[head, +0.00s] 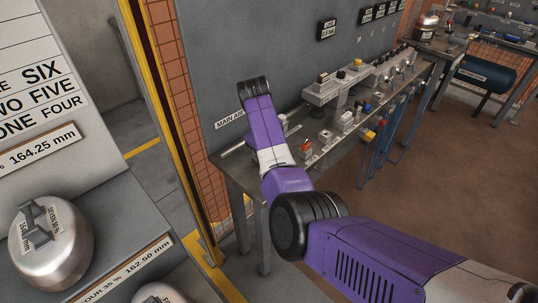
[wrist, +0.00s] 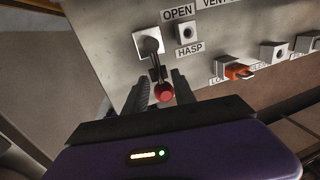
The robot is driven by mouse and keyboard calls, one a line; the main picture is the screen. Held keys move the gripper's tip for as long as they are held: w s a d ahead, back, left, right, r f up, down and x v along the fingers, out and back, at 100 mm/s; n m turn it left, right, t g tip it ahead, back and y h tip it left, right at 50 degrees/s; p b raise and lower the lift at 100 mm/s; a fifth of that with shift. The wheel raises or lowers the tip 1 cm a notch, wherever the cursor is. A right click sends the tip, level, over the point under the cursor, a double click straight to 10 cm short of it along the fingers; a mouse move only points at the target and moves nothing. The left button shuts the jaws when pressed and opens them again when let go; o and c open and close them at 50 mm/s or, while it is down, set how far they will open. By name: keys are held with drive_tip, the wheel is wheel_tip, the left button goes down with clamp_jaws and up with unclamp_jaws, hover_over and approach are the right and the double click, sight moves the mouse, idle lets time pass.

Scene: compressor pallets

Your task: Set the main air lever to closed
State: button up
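The main air lever (wrist: 156,68) shows in the wrist view as a dark arm on a square pale mount (wrist: 149,40), with a red ball knob (wrist: 166,92) at its end. The lever points down toward me, away from the OPEN label (wrist: 177,12). My gripper (wrist: 162,82) is open, its dark fingers on either side of the knob. I cannot tell whether either finger touches it. In the head view the MAIN AIR label (head: 229,119) shows at the left of the bench panel. My arm hides the lever and gripper there.
A HASP fitting (wrist: 186,31) sits right of the lever, and an orange-red part (wrist: 239,72) lies farther right. The bench (head: 237,172) carries several valves and fittings, with blue hoses (head: 372,150) hanging at its front. A yellow-edged post (head: 172,130) stands left.

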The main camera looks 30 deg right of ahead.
wheel_tip(320, 180, up, 8)
drive_tip(key=a, duration=0.1)
drive_tip(key=shift+a+f+b, duration=0.15)
drive_tip(key=shift+a+b, duration=0.1)
drive_tip(key=shift+b, duration=0.05)
drive_tip(key=shift+s, duration=0.1)
idle(0.5)
